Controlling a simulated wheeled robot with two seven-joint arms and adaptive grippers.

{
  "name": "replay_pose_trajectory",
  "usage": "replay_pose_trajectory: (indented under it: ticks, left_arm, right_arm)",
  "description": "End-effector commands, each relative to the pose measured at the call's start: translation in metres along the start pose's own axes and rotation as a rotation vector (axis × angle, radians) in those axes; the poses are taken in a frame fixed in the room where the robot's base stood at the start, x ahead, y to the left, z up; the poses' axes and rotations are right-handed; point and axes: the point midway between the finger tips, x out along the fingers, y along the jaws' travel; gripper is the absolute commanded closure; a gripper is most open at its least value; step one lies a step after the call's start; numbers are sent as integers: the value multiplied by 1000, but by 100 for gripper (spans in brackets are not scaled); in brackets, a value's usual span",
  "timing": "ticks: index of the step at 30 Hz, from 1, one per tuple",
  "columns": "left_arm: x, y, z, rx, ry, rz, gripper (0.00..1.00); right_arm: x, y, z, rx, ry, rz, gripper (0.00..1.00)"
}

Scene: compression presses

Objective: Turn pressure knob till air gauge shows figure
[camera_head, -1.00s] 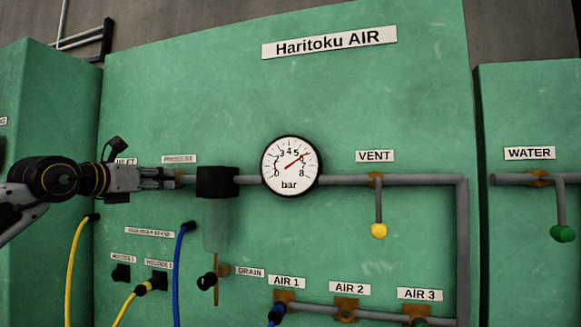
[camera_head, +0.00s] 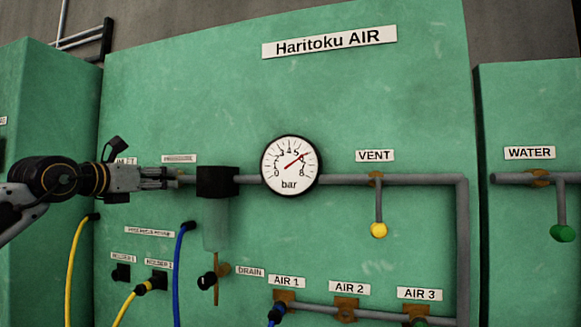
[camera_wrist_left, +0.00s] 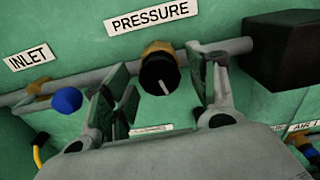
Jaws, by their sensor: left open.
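The round white air gauge (camera_head: 290,165), marked in bar, has its red needle pointing to the upper right, near the 6, whose figure the needle covers. The black pressure knob (camera_wrist_left: 158,73) with a white line sits on a brass fitting below the PRESSURE label (camera_wrist_left: 149,17) in the left wrist view. My left gripper (camera_head: 172,178) is open, with one finger on each side of the knob; I cannot tell whether they touch it. In the head view the gripper hides the knob. My right gripper is not in view.
A grey pipe (camera_head: 340,180) runs across the green panel. A black block (camera_head: 217,181) with a clear bowl stands right of my gripper. A blue knob (camera_wrist_left: 67,99) is close to the left finger. A yellow-ended vent lever (camera_head: 378,230) and hoses are farther off.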

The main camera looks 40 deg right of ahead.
Motion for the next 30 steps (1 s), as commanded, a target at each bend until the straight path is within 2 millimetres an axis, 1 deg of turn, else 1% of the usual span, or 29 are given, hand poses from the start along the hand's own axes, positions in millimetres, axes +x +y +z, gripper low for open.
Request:
replay_pose_trajectory:
  ticks: [6,10,30]
  left_arm:
    - [-1,0,0,0,-1,0,42]
    - [-4,0,0,1,-1,0,42]
    - [-36,0,-1,1,-2,0,42]
  right_arm:
    - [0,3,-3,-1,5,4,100]
    - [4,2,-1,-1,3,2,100]
    - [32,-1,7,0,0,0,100]
